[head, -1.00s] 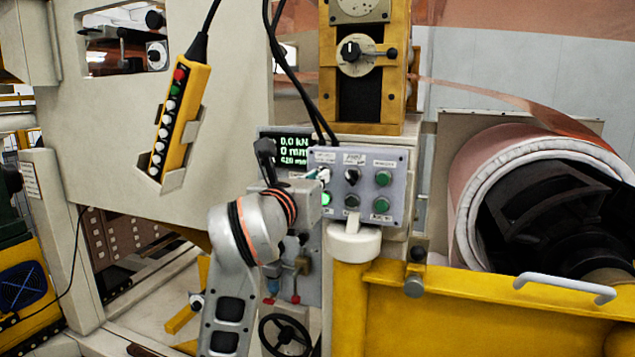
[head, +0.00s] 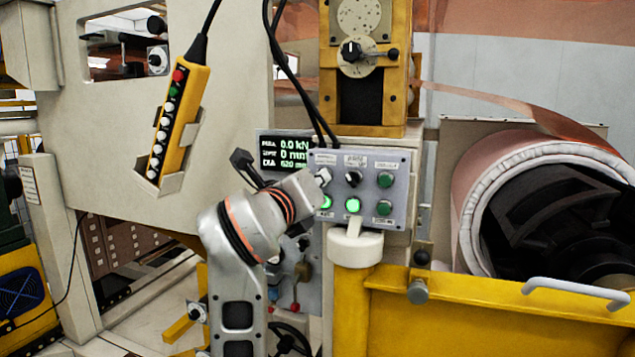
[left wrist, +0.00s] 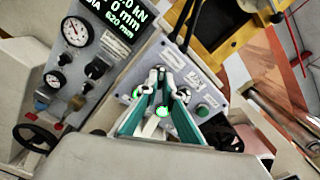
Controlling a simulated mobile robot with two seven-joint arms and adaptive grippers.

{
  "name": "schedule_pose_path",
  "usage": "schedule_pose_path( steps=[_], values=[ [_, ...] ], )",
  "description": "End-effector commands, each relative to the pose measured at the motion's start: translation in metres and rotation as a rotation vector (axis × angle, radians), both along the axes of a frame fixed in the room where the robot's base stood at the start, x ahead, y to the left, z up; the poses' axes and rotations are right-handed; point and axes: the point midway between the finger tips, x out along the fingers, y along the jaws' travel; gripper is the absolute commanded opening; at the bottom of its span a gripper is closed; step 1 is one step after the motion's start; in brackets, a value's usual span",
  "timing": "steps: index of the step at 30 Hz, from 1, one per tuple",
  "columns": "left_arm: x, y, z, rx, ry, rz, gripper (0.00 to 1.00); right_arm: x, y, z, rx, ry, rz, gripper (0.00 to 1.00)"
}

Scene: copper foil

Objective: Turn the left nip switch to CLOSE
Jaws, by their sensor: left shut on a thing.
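The grey control panel (head: 339,207) carries two selector switches in its top row. The left nip switch (head: 325,173) is at the upper left, mostly hidden by my left gripper (head: 317,179). That gripper is shut on its knob, coming in from the left. In the left wrist view the two teal fingers (left wrist: 164,86) converge at the panel face. The knob's pointing direction and labels cannot be read. The right nip switch (head: 353,178), black, stands free beside it. Below them, the left lamp (head: 326,202) and middle lamp (head: 352,205) glow green. My right gripper is not in view.
Two dark green buttons (head: 385,180) are on the panel's right. A display (head: 284,150) is behind my wrist. A white round cap (head: 354,246) on a yellow post is just below the panel. A yellow pendant (head: 178,122) hangs at left; a large copper roll (head: 480,170) is at right.

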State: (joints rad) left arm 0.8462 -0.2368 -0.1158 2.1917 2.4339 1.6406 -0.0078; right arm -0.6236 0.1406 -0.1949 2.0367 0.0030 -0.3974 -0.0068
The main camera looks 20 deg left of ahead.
Motion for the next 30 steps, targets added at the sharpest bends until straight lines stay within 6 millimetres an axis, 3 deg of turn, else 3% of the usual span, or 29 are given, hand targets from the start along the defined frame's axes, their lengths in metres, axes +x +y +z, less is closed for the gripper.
schedule_pose_path(
  steps=[8,10,11,23,30],
  values=[
    [0.0,0.0,0.001,-0.004,0.0,-0.001,0.0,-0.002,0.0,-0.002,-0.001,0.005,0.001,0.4],
    [0.0,0.0,0.001,-0.004,0.0,-0.001,0.19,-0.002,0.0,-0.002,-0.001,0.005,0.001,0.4],
    [0.0,0.0,0.001,-0.003,0.0,-0.001,0.23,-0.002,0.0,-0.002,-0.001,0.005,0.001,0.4],
    [-0.004,0.0,0.0,-0.002,-0.001,0.001,0.23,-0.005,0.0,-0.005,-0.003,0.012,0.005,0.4],
    [-0.039,0.001,0.001,-0.002,-0.004,0.0,0.23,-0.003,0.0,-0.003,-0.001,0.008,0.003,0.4]
  ],
)
